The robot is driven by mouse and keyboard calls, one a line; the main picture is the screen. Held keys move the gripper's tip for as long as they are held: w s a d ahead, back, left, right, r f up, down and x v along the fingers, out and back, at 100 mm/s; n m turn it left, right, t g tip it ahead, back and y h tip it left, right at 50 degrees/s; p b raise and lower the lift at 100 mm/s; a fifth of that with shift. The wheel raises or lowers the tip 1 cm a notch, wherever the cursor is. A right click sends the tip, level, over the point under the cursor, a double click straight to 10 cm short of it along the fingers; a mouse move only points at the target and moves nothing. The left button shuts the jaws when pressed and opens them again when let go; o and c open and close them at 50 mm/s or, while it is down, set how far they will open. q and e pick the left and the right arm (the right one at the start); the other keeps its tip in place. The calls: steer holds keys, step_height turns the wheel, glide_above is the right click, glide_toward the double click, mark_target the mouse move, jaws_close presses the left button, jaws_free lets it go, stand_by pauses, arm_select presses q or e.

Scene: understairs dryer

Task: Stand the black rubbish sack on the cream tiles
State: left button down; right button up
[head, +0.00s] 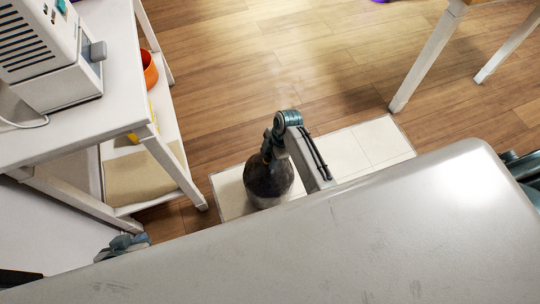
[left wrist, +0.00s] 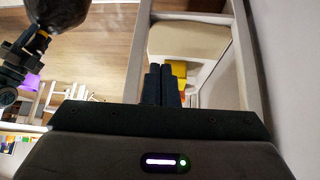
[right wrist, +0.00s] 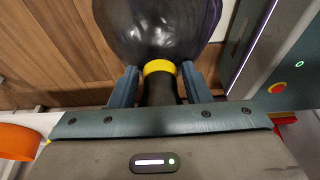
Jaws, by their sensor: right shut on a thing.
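The black rubbish sack (head: 268,182) appears upright over the left part of the cream tiles (head: 365,150) in the head view. Whether its base touches them I cannot tell. My right gripper (head: 268,148) is above the sack. My left gripper (head: 125,244) is low at the left, partly hidden by my own body. In the left wrist view, its fingers (left wrist: 165,85) are together and empty.
A white table (head: 60,130) with a white appliance (head: 45,55) stands at the left. Its lower shelf (head: 112,165) holds an orange bowl (head: 150,70) and a tan item (head: 145,178). White furniture legs (head: 425,65) stand at the upper right. Wooden floor (head: 270,60) is clear beyond the tiles.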

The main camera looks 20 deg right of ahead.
steer(key=o, duration=1.3)
steer(key=shift+f, duration=0.1)
arm_select(q)
steer(key=shift+s+a+r+g+y+p, duration=0.6)
steer(key=shift+s+a+r+g+p, duration=0.35)
steer(key=shift+r+g+p, duration=0.2)
arm_select(e)
steer(key=v, duration=1.2)
steer(key=s+d+r+m+t+h, duration=0.1)
steer(key=s+d+r+m, duration=0.1)
steer(key=s+m, duration=0.3)
steer(key=s+d+r+m+t+h, duration=0.1)
steer(key=s+r+m, duration=0.4)
steer(key=s, duration=0.5)
steer(key=s+d+r+m+t+h, duration=0.1)
steer(key=s+d+r+m+t, duration=0.2)
steer(key=s+m, duration=0.4)
steer(key=shift+s+d+r+h, duration=0.2)
steer(key=shift+d+r+h, duration=0.2)
steer(key=shift+d, duration=0.05)
